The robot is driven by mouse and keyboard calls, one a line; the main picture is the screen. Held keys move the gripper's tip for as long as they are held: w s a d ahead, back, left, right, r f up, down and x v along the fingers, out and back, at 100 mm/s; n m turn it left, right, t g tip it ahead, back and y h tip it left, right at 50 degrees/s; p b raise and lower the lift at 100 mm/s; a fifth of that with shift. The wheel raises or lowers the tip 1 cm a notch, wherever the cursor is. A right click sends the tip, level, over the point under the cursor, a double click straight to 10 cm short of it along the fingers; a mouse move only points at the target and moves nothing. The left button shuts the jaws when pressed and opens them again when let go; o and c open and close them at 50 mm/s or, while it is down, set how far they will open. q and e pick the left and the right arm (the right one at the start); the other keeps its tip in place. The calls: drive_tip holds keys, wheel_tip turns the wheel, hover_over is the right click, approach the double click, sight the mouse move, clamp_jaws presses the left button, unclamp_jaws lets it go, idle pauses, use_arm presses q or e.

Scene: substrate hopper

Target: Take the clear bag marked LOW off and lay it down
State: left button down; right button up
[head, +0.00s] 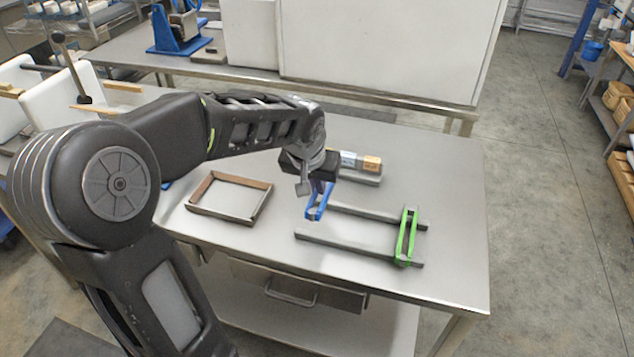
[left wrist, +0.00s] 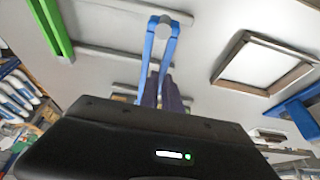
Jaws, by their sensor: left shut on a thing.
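I cannot make out a clear bag or a LOW mark in either view. My left gripper (head: 322,188) is above the steel table and is shut on a blue band (head: 314,212). In the left wrist view my dark fingers (left wrist: 165,92) close on the blue band (left wrist: 148,50), which runs as a narrow loop to a grey round end. The band is at the left end of two grey bars (head: 350,246). Whether it touches them is unclear. A green band (head: 401,238) spans both bars at their right end. My right gripper is not in view.
An open brown frame (head: 262,203) lies on the table (head: 452,190) to the left. Small pale and orange blocks (head: 371,163) stand on a grey strip behind my gripper. The table's right side is clear.

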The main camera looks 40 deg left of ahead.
use_arm(q)
drive_tip(key=shift+f+b, duration=1.85)
drive_tip(key=shift+f, duration=1.25)
drive_tip(key=shift+f+b, duration=0.6)
drive_tip(key=c, duration=1.5)
unclamp_jaws()
drive_tip(key=shift+v, duration=3.95)
